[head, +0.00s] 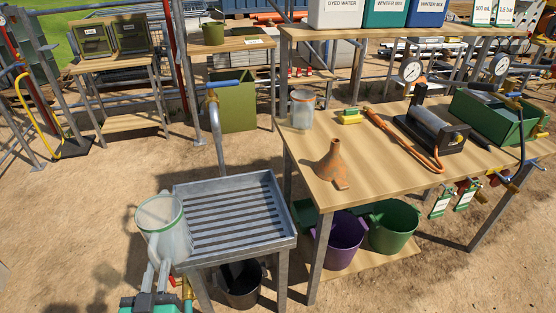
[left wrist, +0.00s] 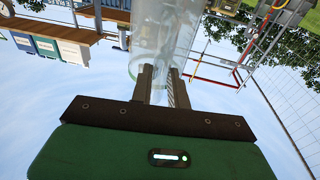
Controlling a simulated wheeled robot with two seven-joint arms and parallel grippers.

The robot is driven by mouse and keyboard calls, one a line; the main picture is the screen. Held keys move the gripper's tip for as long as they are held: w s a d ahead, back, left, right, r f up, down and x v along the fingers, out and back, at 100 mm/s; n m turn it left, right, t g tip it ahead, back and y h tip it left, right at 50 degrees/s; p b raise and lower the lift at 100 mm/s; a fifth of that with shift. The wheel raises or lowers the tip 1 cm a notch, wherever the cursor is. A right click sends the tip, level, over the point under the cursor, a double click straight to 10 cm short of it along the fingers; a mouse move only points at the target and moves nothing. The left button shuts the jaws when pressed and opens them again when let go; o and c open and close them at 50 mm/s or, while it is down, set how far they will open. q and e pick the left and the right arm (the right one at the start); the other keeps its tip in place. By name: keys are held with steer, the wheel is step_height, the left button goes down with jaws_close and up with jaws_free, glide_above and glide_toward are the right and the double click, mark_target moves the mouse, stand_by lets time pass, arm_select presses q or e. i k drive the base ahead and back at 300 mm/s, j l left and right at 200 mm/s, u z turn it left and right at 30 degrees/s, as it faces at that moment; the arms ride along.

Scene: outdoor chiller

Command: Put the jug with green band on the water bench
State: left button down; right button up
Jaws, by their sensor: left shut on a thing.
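The jug with the green band (head: 162,228) is clear, with a green ring around its top. It is roughly upright at the front left of the slatted metal stand (head: 285,240), overlapping its left edge; I cannot tell whether they touch. My left gripper (head: 160,272) is shut on the lower part of this jug. In the left wrist view the jug's clear wall (left wrist: 160,35) stands between the two fingers (left wrist: 163,82). The large wooden bench (head: 300,150) is to the right; neither it nor the stand is labelled as the water bench. My right gripper is not in view.
A clear cup with an orange band (head: 302,110), an orange funnel (head: 333,162), an orange-handled tool (head: 385,125) and a black device (head: 432,125) occupy the wooden bench. A curved tap (head: 214,110) rises behind the stand. The stand's slatted top is empty. Buckets (head: 345,242) sit below the bench.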

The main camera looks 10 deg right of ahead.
mark_target(381, 158)
steer(key=i+l+u, duration=0.1)
steer(key=l+u, duration=0.25)
steer(key=l, duration=0.45)
steer(key=l+u, duration=0.4)
steer(key=l, duration=1.15)
steer(key=k+l+u, duration=0.1)
steer(key=l, duration=0.6)
steer(key=k+l+u, duration=0.1)
steer(key=l, duration=0.6)
